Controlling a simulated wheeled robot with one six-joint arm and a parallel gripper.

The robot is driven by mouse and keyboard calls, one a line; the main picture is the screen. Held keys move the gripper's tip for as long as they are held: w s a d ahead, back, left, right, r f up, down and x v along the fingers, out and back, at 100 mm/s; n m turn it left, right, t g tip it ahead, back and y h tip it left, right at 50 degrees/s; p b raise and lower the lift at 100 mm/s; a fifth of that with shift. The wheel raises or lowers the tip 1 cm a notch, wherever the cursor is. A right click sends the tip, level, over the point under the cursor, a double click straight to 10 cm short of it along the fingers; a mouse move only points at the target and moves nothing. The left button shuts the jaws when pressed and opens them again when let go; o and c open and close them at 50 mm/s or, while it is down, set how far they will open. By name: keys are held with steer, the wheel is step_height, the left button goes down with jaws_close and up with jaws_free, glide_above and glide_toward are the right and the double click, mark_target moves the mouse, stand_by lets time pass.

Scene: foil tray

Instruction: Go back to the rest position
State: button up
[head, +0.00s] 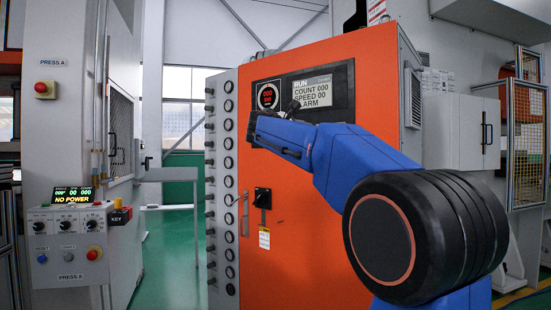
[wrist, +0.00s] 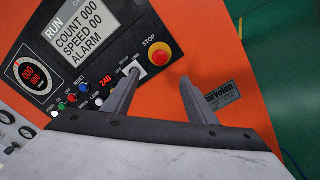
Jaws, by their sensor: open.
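My gripper (wrist: 160,75) is open and empty in the wrist view, its two grey fingers apart in front of an orange cabinet (wrist: 225,50). The left fingertip overlaps a small switch on a white plate (wrist: 133,69); I cannot tell whether they touch. A red stop button on a yellow base (wrist: 158,53) shows just beyond the fingers. In the head view my blue arm reaches from the right to the orange cabinet (head: 320,220), its end before the control panel (head: 338,85); the fingertips are not clear there.
The panel display (head: 312,90) reads RUN, COUNT 000, SPEED 00, ALARM. A black rotary handle (head: 262,198) sticks out lower on the cabinet. At left stands a grey press console (head: 65,220) with a NO POWER display. Green floor (head: 170,255) lies open between them.

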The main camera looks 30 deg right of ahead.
steer(key=s+a+f+m+y, duration=0.4)
steer(key=s+a+f, duration=0.6)
steer(key=f, duration=0.8)
steer(key=s+a+f+m+y, duration=0.4)
steer(key=s+a+f+y, duration=0.3)
steer(key=f, duration=1.1)
steer(key=s+a+f+m+g+y, duration=0.1)
steer(key=s+a+f+m+y, duration=0.3)
steer(key=s+a+f, duration=1)
steer(key=s+f+y, duration=0.2)
steer(key=s+f, duration=0.2)
steer(key=f, duration=0.1)
steer(key=shift+m, duration=0.4)
